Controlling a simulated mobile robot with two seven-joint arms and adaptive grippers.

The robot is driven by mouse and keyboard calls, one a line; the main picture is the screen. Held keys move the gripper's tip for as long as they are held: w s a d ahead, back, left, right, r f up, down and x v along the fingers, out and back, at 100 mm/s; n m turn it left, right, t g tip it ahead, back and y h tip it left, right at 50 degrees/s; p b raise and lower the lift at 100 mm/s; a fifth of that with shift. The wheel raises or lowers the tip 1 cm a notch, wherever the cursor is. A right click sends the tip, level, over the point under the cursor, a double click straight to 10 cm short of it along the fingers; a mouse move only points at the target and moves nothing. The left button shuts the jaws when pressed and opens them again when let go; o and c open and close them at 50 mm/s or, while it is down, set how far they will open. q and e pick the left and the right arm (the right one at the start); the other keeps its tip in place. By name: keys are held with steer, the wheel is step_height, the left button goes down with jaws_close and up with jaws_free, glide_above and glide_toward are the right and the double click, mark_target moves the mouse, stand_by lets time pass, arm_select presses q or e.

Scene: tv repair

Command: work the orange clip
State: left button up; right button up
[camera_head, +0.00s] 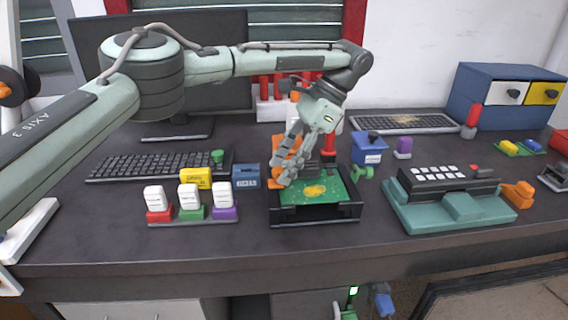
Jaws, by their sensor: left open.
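My left gripper (284,174) reaches down over the left side of a black frame (316,214) that holds a green circuit board (330,190) with a yellow patch. The gripper is open. An orange piece (277,184), likely the orange clip, shows at the frame's left edge beside the fingertips. More orange shows behind the fingers; they cover much of it, so I cannot tell its shape or whether they touch it. Another orange object (518,194) lies at the right, beside a teal device (450,207). My right gripper is not in view.
Left of the frame are a rack of white-capped pieces (190,215), yellow and blue blocks, and a keyboard (150,167). A blue box (368,150) and small green part (362,172) stand close right. A monitor (90,60) is behind my arm. The front desk strip is clear.

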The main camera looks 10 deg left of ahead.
arm_select(q)
steer(key=v, duration=0.7)
steer(key=shift+r, duration=0.2)
